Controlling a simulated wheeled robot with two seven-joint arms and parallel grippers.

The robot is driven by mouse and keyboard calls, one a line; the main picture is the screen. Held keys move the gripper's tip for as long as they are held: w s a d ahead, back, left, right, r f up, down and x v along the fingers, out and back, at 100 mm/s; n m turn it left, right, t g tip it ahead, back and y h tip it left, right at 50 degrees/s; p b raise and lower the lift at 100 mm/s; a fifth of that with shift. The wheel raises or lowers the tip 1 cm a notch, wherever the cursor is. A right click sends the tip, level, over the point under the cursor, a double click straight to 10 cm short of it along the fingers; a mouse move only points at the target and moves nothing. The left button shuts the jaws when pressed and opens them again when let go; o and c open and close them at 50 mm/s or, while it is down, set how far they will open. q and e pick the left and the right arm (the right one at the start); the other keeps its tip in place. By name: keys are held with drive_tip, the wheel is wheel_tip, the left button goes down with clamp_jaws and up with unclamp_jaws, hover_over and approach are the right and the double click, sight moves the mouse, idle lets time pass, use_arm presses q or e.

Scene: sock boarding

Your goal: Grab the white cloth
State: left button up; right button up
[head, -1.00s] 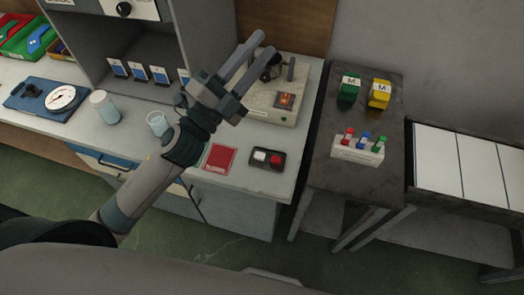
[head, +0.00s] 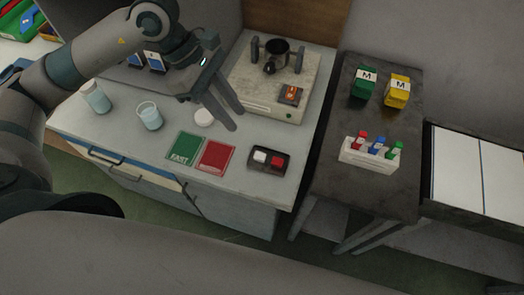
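I cannot make out a thing that is clearly a white cloth. A small white square (head: 261,155) lies beside a red one (head: 277,161) in a dark tray (head: 269,168) on the bench; its material is unclear. My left gripper (head: 237,119) points down over the bench, up and left of that tray, near a small round white dish (head: 204,117). Its two fingers show slightly apart, with nothing seen between them. My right gripper is out of view.
Green (head: 184,147) and red (head: 216,157) cards lie at the bench front (head: 130,150). A beige device (head: 265,105) stands behind. Beakers (head: 149,117) stand left. The dark side table (head: 360,190) holds green and yellow blocks and a vial rack (head: 368,158). White panels (head: 455,170) lie right.

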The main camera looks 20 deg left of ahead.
use_arm(q)
drive_tip(key=a, duration=0.1)
drive_tip(key=w+a+y, duration=0.1)
drive_tip(key=shift+a+f, duration=0.2)
drive_tip(key=shift+a, duration=0.2)
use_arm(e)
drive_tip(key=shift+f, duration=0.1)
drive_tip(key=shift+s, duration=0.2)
use_arm(q)
drive_tip(key=shift+d+f, duration=0.1)
drive_tip(key=p+x, duration=0.4)
drive_tip(key=x, duration=0.7)
drive_tip(key=shift+w+f, duration=0.2)
drive_tip(key=shift+f, duration=0.35)
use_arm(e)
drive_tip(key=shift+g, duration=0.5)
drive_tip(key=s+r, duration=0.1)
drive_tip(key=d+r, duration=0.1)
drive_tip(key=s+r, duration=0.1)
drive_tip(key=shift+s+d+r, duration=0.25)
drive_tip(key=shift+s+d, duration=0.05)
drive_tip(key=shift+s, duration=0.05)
